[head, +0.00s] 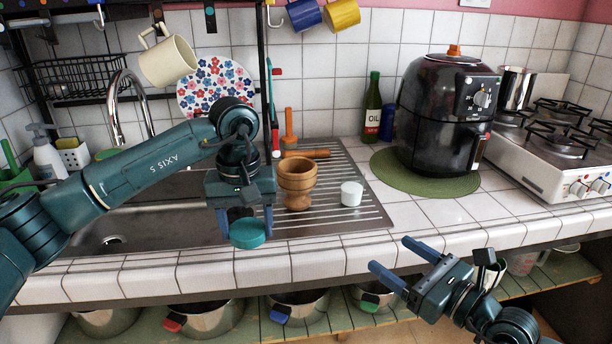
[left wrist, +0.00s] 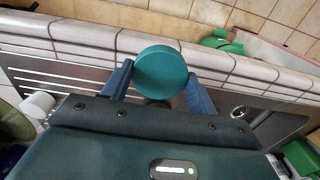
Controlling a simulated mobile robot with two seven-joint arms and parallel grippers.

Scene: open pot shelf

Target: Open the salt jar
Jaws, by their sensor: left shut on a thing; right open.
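A teal round lid (head: 247,234) is between the fingertips of my left gripper (head: 242,224), which is shut on it. The lid is held near the front edge of the sink, and no jar body shows under it. It also shows in the left wrist view (left wrist: 161,72), between both blue fingers. A small white jar-like cylinder (head: 351,194) stands upright on the drainboard, right of my left gripper. It shows at the left of the wrist view (left wrist: 39,104). I cannot tell its contents. My right gripper (head: 395,262) is open and empty in front of the counter edge.
A wooden mortar (head: 296,184) stands on the drainboard (head: 350,221) between my left gripper and the white cylinder. An oil bottle (head: 373,108), an air fryer (head: 446,110) on a green mat (head: 391,169) and a stove (head: 560,150) are at right. Pots (head: 205,316) sit on the shelf below.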

